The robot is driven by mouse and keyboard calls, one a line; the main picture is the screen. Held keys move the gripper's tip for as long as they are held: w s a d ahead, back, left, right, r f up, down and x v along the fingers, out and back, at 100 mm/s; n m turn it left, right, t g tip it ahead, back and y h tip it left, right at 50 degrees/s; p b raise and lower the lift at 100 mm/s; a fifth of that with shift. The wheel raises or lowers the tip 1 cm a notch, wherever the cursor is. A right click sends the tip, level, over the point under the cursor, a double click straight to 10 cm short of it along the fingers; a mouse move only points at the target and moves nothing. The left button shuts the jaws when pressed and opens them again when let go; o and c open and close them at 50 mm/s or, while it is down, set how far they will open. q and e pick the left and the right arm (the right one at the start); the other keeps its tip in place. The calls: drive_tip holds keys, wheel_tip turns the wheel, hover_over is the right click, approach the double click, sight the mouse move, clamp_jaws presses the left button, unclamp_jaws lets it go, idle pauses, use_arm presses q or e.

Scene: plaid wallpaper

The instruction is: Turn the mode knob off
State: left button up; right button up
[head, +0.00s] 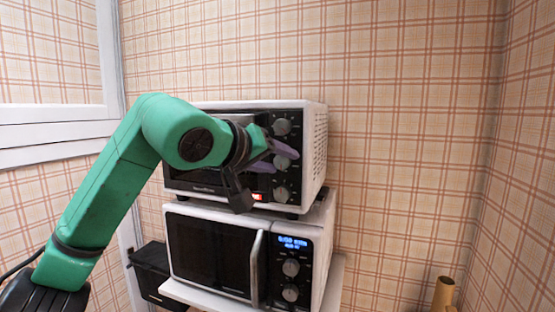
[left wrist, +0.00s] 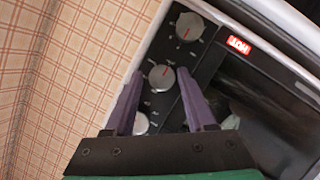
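A white toaster oven (head: 314,150) with a black front carries a column of grey knobs on its right side. The top knob (head: 282,126) and bottom knob (head: 281,193) show in the head view; my fingers largely cover the middle one. My left gripper (head: 286,161) is at the panel, its purple fingers apart. In the left wrist view the middle knob (left wrist: 161,77) lies between the fingertips of the gripper (left wrist: 159,72). I cannot tell whether they touch it. The knob labels are too small to read. My right gripper is not in view.
A white microwave (head: 215,252) with two knobs and a blue display stands under the toaster oven, on a white shelf. A black box (head: 152,272) is at its left. A tan cylinder (head: 444,293) is at lower right. A red lit display (left wrist: 239,45) is near the bottom knob.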

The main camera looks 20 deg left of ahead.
use_arm(q)
drive_tip(key=shift+w+a, duration=0.1)
drive_tip(key=shift+a, duration=0.05)
clamp_jaws()
